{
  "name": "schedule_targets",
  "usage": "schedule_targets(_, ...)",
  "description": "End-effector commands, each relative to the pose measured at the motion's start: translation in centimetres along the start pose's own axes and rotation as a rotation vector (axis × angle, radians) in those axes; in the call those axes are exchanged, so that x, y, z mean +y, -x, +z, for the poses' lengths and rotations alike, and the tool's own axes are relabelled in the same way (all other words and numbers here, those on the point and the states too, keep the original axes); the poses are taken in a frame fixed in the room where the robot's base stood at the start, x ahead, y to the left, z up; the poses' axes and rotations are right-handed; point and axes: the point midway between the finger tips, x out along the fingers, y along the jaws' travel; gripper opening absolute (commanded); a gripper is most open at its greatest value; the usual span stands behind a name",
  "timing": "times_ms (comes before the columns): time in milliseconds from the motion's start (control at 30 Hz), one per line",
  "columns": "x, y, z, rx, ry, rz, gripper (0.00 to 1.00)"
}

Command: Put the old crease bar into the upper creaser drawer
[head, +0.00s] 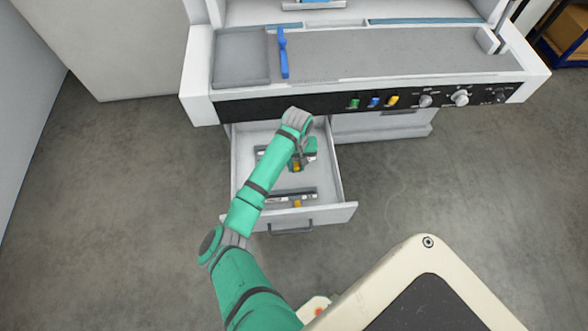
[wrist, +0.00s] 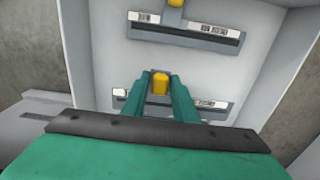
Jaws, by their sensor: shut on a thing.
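The open drawer (head: 345,205) sticks out below the creaser's control panel, its front with a dark handle facing me. My gripper (wrist: 160,86) is inside it, shut on the yellow tab (wrist: 160,83) of a grey crease bar with white labels (wrist: 213,104). My fingers hide the bar's middle. I cannot tell whether this bar touches the drawer floor. A second, similar bar (head: 280,197) lies nearer the drawer front, with its own yellow tab; it also shows in the wrist view (wrist: 185,33). The pictures do not show which bar is the old one.
The creaser's panel (head: 310,104), with coloured buttons and knobs, overhangs the drawer's back. A blue lever (head: 283,52) stands on the creaser's top. The drawer's side walls are close on both sides. The grey floor (head: 430,185) to the right is clear.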

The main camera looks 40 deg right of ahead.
Motion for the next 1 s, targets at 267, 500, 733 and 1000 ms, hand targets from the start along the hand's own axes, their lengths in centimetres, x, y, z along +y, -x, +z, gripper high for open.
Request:
schedule_targets(267,-0.9,-3.1,-0.2,-0.002,0.001,-0.002,0.02)
schedule_targets(500,-0.8,-4.0,-0.2,0.000,0.001,-0.001,0.02)
schedule_targets(733,-0.8,-4.0,-0.2,0.000,0.000,0.000,0.43)
schedule_targets(1000,-0.8,-4.0,-0.2,0.000,0.000,0.000,0.45)
